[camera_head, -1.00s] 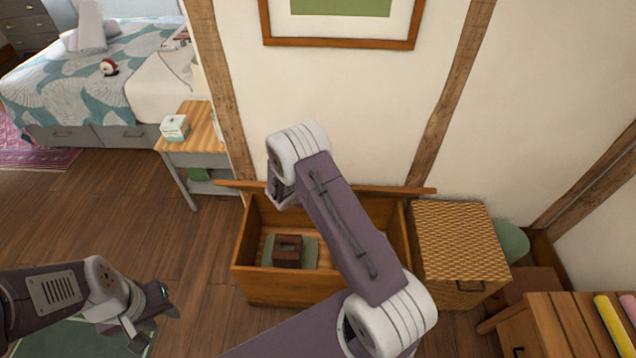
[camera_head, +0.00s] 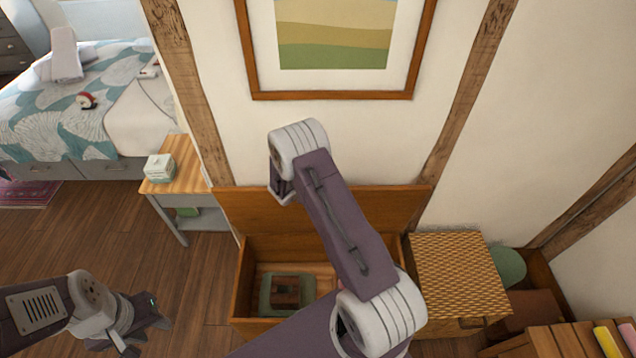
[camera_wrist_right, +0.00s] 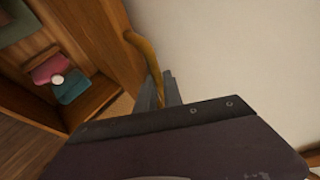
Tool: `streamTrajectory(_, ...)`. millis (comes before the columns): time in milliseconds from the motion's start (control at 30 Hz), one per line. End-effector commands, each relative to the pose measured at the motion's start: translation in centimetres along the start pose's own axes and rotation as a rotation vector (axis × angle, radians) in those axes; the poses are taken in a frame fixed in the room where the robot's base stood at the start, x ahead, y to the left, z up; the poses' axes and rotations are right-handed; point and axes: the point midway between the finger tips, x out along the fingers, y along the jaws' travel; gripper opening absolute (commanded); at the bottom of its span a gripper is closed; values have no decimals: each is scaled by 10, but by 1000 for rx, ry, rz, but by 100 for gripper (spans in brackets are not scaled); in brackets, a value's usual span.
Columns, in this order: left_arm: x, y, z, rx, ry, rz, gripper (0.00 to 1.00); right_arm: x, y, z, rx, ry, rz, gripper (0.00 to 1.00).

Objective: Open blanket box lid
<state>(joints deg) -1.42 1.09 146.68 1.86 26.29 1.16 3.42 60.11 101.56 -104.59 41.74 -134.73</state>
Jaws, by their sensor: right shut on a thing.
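The wooden blanket box (camera_head: 235,285) stands open against the wall in the head view. Its lid (camera_head: 400,205) is raised at the back, with its broad inner face showing. My right arm crosses in front of box and lid, and its gripper fingers are hidden in the head view. In the right wrist view, my right gripper (camera_wrist_right: 168,88) is shut on a thin, curved brown piece (camera_wrist_right: 140,50), apparently part of the lid. My left gripper (camera_head: 142,334) is open and empty at lower left, apart from the box.
Pink (camera_wrist_right: 50,68) and teal (camera_wrist_right: 70,87) items show in the wrist view. A wicker hamper (camera_head: 460,275) stands close right, a bedside table (camera_head: 185,165) left. A framed picture (camera_head: 330,96) hangs above.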

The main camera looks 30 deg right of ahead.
Motion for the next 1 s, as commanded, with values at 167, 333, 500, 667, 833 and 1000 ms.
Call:
streamTrajectory(167, 0, 0, 0, 0, 0, 0, 36, 0, -1, 0, -1, -1, -2, 0)
streamTrajectory(333, 0, 0, 0, 0, 0, 0, 36, 0, -1, 0, -1, -1, -2, 25)
streamTrajectory(500, 0, 0, 0, 0, 0, 0, 36, 0, 0, 0, -1, -1, 0, 33)
streamTrajectory(667, 1, 0, 0, 0, 0, 0, 36, -5, 1, 1, -2, -2, 0, 33)
streamTrajectory(833, 6, 0, 0, 0, 0, 0, 36, -40, 0, 2, -2, -5, -3, 33)
streamTrajectory(1000, 7, 0, 1, 0, 0, 0, 36, -75, -1, 1, 0, -4, -5, 33)
